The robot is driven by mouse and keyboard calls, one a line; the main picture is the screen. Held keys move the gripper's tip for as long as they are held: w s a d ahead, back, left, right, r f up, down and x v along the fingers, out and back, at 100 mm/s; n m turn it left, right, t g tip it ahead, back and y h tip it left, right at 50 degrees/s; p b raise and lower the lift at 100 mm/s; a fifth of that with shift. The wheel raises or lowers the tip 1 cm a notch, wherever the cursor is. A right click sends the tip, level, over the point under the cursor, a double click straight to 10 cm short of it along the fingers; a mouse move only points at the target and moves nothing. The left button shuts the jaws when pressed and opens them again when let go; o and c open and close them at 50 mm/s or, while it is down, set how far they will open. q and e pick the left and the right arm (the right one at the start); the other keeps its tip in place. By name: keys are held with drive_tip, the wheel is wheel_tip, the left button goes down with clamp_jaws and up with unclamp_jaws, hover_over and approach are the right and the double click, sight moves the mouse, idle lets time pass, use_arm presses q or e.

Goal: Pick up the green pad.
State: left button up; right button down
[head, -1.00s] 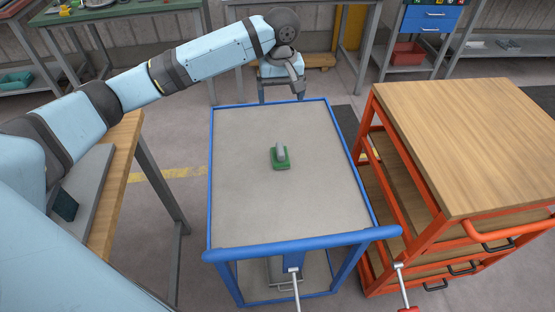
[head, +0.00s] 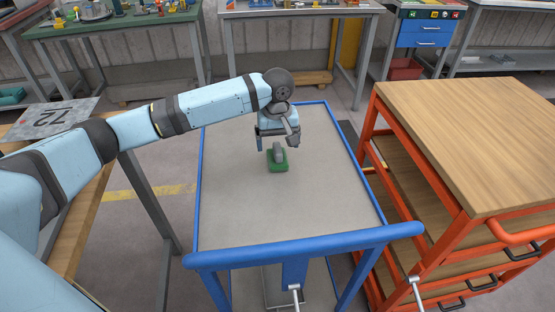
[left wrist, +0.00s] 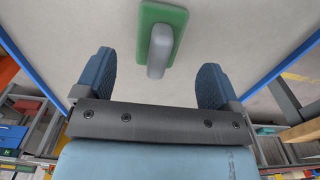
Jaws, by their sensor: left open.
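The green pad (head: 278,166) with a grey handle lies on the blue-framed cart's grey top (head: 290,205), near its far half. It also shows in the left wrist view (left wrist: 147,20), at the top between the fingers, its grey handle (left wrist: 160,55) pointing toward the gripper. My left gripper (head: 278,146) is open and empty, just behind and above the pad in the head view. Its two blue fingers (left wrist: 154,84) stand apart in the left wrist view, on either side of the handle's line. I see no contact with the pad. My right gripper is not in view.
An orange cart (head: 465,140) with a wooden top stands close on the right. A wooden bench (head: 75,205) is at the left. Workbenches line the back wall. The cart top around the pad is clear.

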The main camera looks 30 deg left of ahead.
sight(277, 147)
use_arm(q)
drive_tip(key=f, duration=0.2)
drive_tip(key=f+b, duration=0.1)
drive_tip(key=f, duration=0.2)
drive_tip(key=shift+w+a+f+b, duration=0.25)
drive_tip(key=shift+w+f+b, duration=0.05)
drive_tip(key=shift+w+b, duration=0.1)
drive_tip(key=shift+s, duration=0.1)
drive_tip(key=c, duration=1)
